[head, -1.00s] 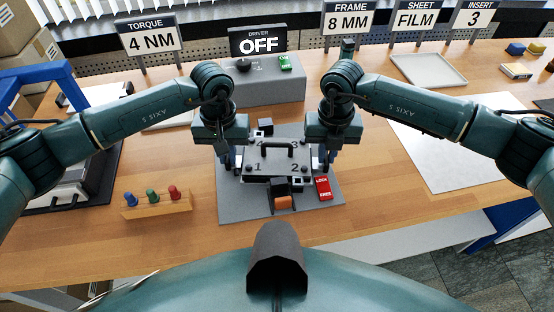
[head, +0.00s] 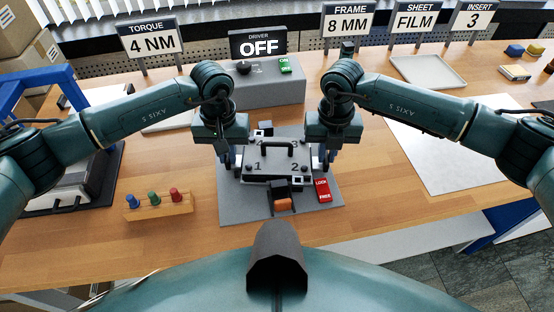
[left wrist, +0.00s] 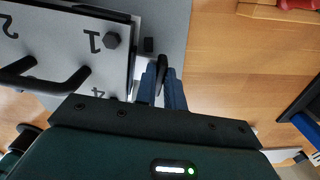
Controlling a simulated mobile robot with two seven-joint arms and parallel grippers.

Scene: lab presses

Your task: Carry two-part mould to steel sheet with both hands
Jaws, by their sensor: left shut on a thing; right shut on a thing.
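The two-part mould (head: 272,167) is a light plate block numbered at its corners, with a black handle on top. It is level, over a grey base plate (head: 232,205). My left gripper (head: 233,158) is shut at its left side, and my right gripper (head: 326,158) is shut at its right side. In the left wrist view, the blue fingers (left wrist: 167,85) close on a dark grip beside the mould (left wrist: 75,50). A large pale sheet (head: 450,150), seemingly the steel sheet, lies flat at the right, with its upper left partly behind my right arm.
A red lock tag (head: 323,188) and an orange-and-black clamp (head: 283,203) are at the mould's front. A driver box (head: 262,88) reading OFF stands behind. A peg rack (head: 158,206) is at left, a tray (head: 430,70) at back right. The pale sheet looks clear.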

